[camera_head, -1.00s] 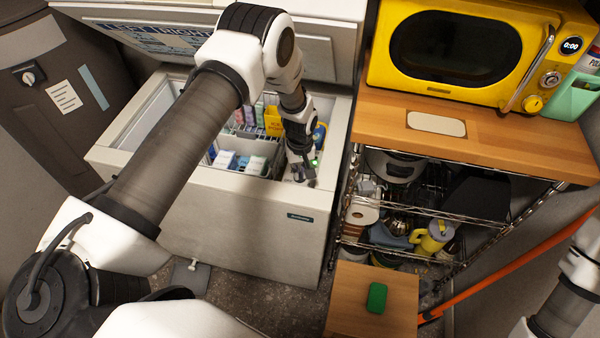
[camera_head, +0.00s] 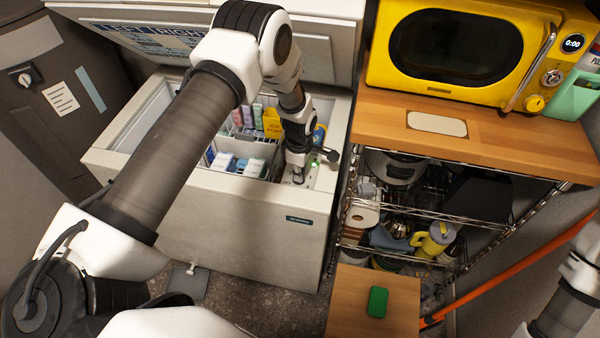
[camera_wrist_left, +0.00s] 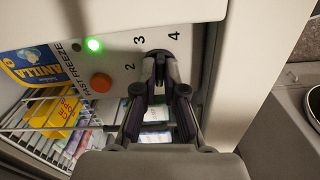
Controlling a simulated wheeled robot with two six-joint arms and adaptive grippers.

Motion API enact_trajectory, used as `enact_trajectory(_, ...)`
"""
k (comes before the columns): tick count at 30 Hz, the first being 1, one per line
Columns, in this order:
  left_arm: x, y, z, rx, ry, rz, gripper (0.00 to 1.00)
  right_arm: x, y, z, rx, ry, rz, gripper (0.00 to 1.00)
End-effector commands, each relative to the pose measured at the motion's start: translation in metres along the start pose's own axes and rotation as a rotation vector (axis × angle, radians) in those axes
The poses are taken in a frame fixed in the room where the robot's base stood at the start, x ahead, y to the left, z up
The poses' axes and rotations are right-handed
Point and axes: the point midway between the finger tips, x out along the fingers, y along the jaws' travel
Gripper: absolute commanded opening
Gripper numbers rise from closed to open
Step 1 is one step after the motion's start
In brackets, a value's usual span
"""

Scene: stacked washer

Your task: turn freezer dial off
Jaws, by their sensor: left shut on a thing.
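The freezer dial (camera_wrist_left: 159,58) is a dark knob on the pale control panel inside the chest freezer (camera_head: 255,225). Numbers 2, 3 and 4 show around it in the left wrist view. A lit green lamp and an orange button marked FAST FREEZE (camera_wrist_left: 101,83) sit left of it. My left gripper (camera_wrist_left: 160,88) is shut on the dial, its fingers on either side of it. In the head view my left gripper (camera_head: 297,176) reaches into the freezer's right end, hiding the dial. The rest of the dial scale is hidden. My right gripper is out of view.
The freezer lid (camera_head: 180,32) stands open behind. Boxes and a wire basket (camera_wrist_left: 30,120) lie left of the panel. A wooden counter with a yellow microwave (camera_head: 455,45) and a wire shelf stand close on the right. A green sponge (camera_head: 377,301) lies on a small wooden top.

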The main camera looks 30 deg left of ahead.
Motion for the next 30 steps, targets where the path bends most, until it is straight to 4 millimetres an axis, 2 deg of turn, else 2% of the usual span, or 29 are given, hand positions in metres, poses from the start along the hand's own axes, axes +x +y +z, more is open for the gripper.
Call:
enact_trajectory(18, 0.0019, -0.0021, -0.0011, -0.536, 0.002, -0.005, 0.0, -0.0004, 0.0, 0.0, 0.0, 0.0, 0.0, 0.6)
enact_trajectory(30, 0.0029, -0.0034, -0.0011, -0.683, 0.004, -0.009, 0.0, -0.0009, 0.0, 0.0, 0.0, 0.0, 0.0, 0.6)
